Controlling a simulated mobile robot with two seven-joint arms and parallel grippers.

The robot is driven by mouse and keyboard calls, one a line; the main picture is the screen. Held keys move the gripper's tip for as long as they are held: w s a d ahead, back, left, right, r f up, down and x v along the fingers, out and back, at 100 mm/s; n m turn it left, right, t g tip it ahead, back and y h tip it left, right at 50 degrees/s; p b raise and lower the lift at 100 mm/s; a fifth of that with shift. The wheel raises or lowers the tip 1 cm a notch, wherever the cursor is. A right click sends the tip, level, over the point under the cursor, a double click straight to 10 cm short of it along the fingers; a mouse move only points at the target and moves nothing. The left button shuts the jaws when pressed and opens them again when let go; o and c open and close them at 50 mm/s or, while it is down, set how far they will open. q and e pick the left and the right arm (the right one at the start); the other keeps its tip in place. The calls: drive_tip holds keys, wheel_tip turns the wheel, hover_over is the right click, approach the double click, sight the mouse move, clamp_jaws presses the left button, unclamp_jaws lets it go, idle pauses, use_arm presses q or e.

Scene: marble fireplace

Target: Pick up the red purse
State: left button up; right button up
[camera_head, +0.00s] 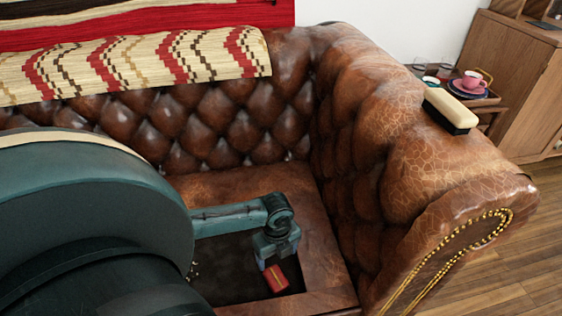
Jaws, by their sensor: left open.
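The red purse (275,279) is a small red item with a yellowish stripe. It lies on a dark area (225,272) of the sofa seat, near that area's right edge. My left gripper (276,262) is above the purse and points down at it. It is open, and its lower end overlaps the purse's far end in the picture. Whether the fingers touch the purse or stand around it cannot be told. My right gripper is not in view.
The brown leather sofa has a tufted back (200,130) and a high right arm (375,120). A cream and black brush-like block (450,110) rests on that arm. A patterned blanket (150,62) covers the backrest. A side table beyond holds a pink cup (473,80).

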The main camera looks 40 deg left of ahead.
use_arm(q)
wheel_tip(320, 180, down, 6)
drive_tip(key=b, duration=0.2)
drive_tip(key=shift+s+d+f+b, duration=0.1)
drive_tip(key=shift+s+f+b, duration=0.05)
drive_tip(key=shift+f+b, duration=0.15)
drive_tip(key=shift+f, duration=0.4)
drive_tip(key=f+b, duration=0.3)
drive_tip(key=f, duration=0.2)
drive_tip(key=shift+s+b, duration=0.2)
drive_tip(key=shift+b, duration=0.15)
drive_tip(key=c, duration=1.1)
use_arm(e)
drive_tip(key=shift+a+t+y, duration=0.7)
drive_tip(key=shift+a+y, duration=0.15)
drive_tip(key=shift+y, duration=0.25)
use_arm(q)
drive_tip(key=shift+o, duration=0.2)
drive_tip(key=shift+r, duration=0.1)
